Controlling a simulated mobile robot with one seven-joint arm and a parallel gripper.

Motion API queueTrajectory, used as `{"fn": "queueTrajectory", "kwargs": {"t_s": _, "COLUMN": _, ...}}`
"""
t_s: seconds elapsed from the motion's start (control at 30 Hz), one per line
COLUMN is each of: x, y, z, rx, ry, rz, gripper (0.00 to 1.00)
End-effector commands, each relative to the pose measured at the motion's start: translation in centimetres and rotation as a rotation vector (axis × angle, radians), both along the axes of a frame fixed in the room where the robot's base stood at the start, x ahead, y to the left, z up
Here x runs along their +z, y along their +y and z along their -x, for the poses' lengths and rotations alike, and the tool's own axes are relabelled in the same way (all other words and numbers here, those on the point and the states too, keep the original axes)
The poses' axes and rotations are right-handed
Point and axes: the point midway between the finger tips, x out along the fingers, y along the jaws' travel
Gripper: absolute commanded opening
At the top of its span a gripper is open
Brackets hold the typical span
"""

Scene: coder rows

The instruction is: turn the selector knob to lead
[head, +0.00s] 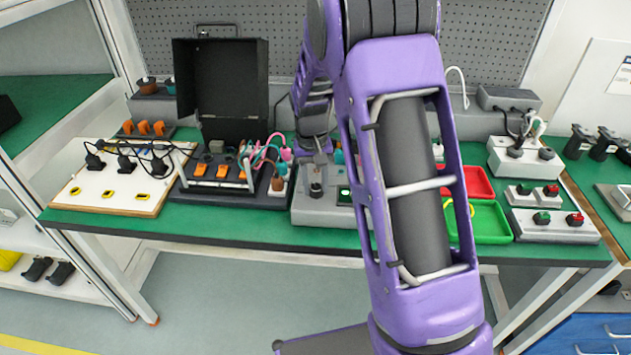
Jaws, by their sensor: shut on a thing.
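A grey instrument panel box (322,213) sits on the green bench mat in the middle of the picture. A small dark selector knob (316,188) stands on its top face at the left. My gripper (316,178) points down from above, and its fingers are shut on the knob. The knob's pointer and any position labels, including lead, are too small to read. A small green-lit display (345,193) shows on the box to the right of the knob. My purple arm hides the right part of the box.
Left of the box is a dark tray (232,190) with orange connectors and cables, below an open black case (222,85). A white board (118,185) lies farther left. Right of my arm are red (478,182) and green (490,222) trays and a grey button box (555,228).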

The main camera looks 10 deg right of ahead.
Motion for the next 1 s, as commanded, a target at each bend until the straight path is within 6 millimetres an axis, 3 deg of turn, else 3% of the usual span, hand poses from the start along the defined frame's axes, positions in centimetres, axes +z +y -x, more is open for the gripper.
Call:
{"fn": "queueTrajectory", "kwargs": {"t_s": 0.4, "x": 0.06, "y": -0.01, "z": -0.06, "rx": -0.205, "ry": -0.001, "rz": 0.001, "gripper": 0.00}}
{"fn": "queueTrajectory", "kwargs": {"t_s": 1.0, "x": 0.04, "y": -0.01, "z": -0.07, "rx": -0.239, "ry": 0.000, "rz": 0.000, "gripper": 0.00}}
